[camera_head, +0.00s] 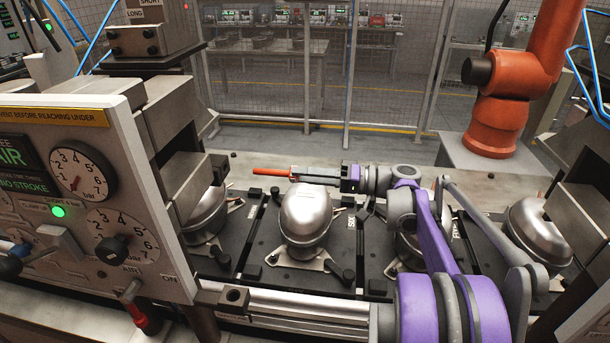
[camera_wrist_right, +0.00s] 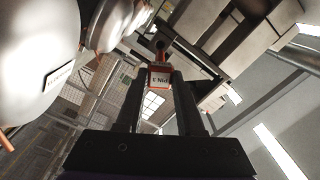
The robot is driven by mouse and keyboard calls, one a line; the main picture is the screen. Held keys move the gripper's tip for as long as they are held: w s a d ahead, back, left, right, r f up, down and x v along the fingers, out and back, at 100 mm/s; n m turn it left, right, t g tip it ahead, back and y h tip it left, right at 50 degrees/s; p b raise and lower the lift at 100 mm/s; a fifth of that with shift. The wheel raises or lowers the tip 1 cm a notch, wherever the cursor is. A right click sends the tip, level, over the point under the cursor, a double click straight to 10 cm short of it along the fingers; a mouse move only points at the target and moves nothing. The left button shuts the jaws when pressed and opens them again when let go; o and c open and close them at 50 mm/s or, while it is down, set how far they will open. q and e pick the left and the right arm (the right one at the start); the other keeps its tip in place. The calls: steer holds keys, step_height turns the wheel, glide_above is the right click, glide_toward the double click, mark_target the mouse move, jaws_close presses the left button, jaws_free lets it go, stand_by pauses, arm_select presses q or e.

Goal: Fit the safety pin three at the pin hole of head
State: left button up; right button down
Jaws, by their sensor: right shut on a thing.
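My right gripper (camera_head: 296,175) is shut on a red safety pin (camera_head: 270,172), which points left toward the press head. In the right wrist view the pin (camera_wrist_right: 160,79) sits between the two dark fingers (camera_wrist_right: 159,88) and its label reads PIN 3. The press head (camera_head: 185,140) stands at the left behind the gauge panel, with stacked metal blocks and a small dark block (camera_head: 218,166) on its side. The pin tip is to the right of that block, with a visible gap. I cannot make out the pin hole. My left gripper is not in view.
A silver compressor (camera_head: 306,215) stands on a dark pallet below the pin. Other compressors stand at left (camera_head: 204,215) and right (camera_head: 540,232). The gauge panel (camera_head: 80,190) fills the left front. An orange robot arm (camera_head: 500,110) stands behind at right.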

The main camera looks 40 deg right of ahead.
mark_target(278, 173)
steer(key=shift+p+x, duration=0.6)
steer(key=shift+x, duration=2.3)
steer(key=shift+p, duration=0.45)
steer(key=shift+w+a, duration=0.1)
steer(key=shift+w, duration=0.1)
steer(key=shift+w+a, duration=0.2)
steer(key=shift+w, duration=0.05)
steer(key=p+x, duration=0.1)
steer(key=x, duration=0.7)
stand_by(2.6)
steer(key=shift+c, duration=2.2)
jaws_free()
steer(key=shift+w+a, duration=0.15)
steer(key=shift+w, duration=0.05)
